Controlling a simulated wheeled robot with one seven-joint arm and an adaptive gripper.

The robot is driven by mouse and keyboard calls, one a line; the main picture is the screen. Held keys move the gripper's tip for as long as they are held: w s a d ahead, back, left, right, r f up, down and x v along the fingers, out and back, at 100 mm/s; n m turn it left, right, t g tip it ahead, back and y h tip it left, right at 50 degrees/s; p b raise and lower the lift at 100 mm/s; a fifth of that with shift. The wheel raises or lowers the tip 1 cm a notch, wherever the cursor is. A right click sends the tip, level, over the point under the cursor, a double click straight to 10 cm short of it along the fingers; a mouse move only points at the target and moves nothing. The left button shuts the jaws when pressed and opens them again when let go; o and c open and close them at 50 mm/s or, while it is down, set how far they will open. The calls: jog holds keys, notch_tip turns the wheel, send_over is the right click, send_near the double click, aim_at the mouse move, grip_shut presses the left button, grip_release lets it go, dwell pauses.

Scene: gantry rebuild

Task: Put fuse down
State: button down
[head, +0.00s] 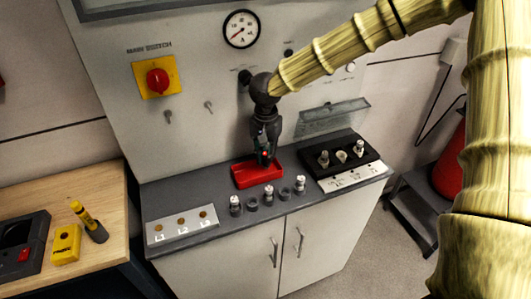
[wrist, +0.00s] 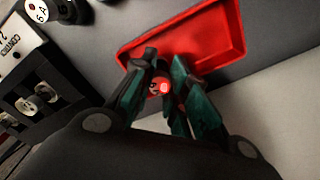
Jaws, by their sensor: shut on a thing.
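My gripper (head: 264,160) points down over the red tray (head: 245,178) on the grey counter of the cabinet. It is shut on a small fuse with a red end (wrist: 163,86), seen between the fingertips in the wrist view. Most of the fuse is hidden by the fingers. The red tray fills the upper middle of the wrist view (wrist: 222,40), just beyond the fingertips, and its visible part is empty. I cannot tell whether the fuse touches the tray.
Several white-topped fuse holders (head: 269,194) stand along the counter front. A black fuse block (head: 372,160) with an open clear cover (head: 333,117) is to the right. A label plate (head: 182,226) lies left. A wooden bench (head: 100,185) holds a yellow tester (head: 66,244).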

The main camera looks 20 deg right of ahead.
jog(key=shift+f+p, duration=0.4)
jog(key=shift+f, duration=0.15)
jog(key=c, duration=1.4)
grip_release()
jog(key=shift+r+b, duration=0.45)
jog(key=shift+b, duration=0.1)
notch_tip(320, 180, up, 12)
jog(key=shift+r+b, duration=0.15)
jog(key=shift+b, duration=0.45)
